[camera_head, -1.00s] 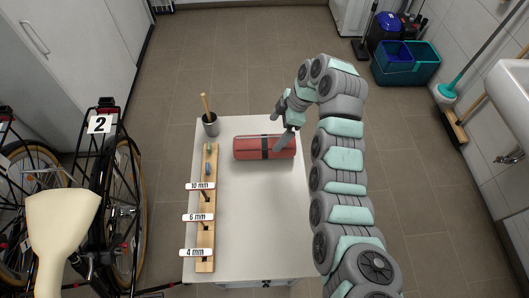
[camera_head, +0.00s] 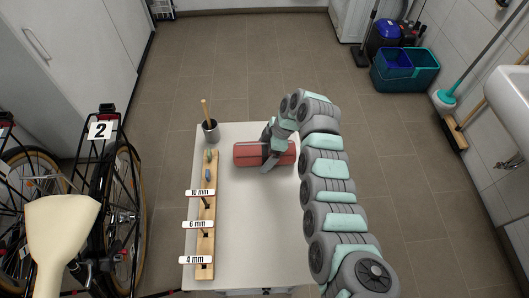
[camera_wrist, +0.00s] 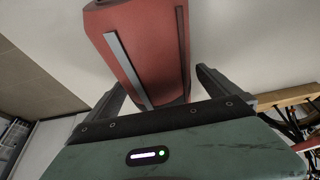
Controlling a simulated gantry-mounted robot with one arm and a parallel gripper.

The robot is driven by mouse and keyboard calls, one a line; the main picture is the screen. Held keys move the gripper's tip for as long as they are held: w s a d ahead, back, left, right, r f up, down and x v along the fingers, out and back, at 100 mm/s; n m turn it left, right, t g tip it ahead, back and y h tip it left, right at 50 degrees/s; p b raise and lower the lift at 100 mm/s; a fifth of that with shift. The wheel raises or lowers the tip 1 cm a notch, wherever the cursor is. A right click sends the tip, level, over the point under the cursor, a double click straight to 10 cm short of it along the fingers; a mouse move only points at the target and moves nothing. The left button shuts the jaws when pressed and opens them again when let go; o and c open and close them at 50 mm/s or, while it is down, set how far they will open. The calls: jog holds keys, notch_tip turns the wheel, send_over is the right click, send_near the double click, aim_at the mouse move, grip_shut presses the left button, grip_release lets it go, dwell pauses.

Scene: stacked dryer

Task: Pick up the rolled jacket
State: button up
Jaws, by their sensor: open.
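In the wrist view, the red roll (camera_wrist: 150,50) reaches between the two spread fingers of my gripper (camera_wrist: 160,85). The fingers are open, one on each side of it. I cannot tell whether either finger touches it.
A wooden rack (camera_head: 206,215) with size labels runs along the table's left side. The white tabletop (camera_head: 250,230) in front of the roll is clear. A bicycle (camera_head: 125,200) stands left of the table.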

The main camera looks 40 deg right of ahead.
jog(key=shift+f, duration=0.1)
jog(key=shift+c, duration=0.2)
jog(key=c, duration=1.8)
